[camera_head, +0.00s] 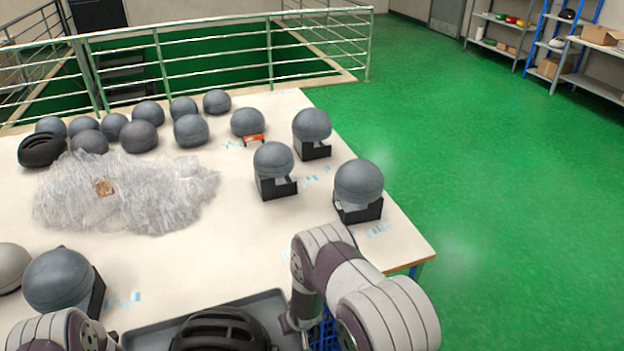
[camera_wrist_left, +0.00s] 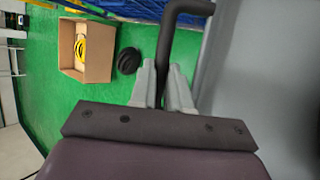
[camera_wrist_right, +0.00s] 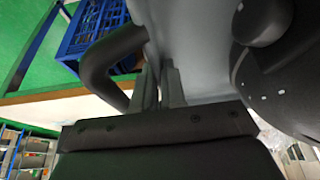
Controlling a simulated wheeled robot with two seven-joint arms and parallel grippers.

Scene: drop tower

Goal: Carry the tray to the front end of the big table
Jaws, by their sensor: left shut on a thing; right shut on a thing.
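The grey tray (camera_head: 150,338) shows at the bottom of the head view, close to my body, with a black helmet (camera_head: 220,331) in it. My left gripper (camera_wrist_left: 165,85) is shut on the tray's dark handle (camera_wrist_left: 168,40) in the left wrist view. My right gripper (camera_wrist_right: 158,85) is shut on the other dark handle (camera_wrist_right: 105,65) in the right wrist view. Both fingertips are hidden in the head view. The big white table (camera_head: 250,240) lies ahead of the tray. From these views I cannot tell whether the tray touches the table.
Grey headforms on black stands (camera_head: 358,185) are at the table's right side. Several more headforms (camera_head: 139,136) line the far left, behind crumpled clear plastic (camera_head: 130,195). A headform (camera_head: 57,278) stands at the near left. A cardboard box (camera_wrist_left: 88,50) and blue crate (camera_wrist_right: 95,30) are below. Green floor is free at right.

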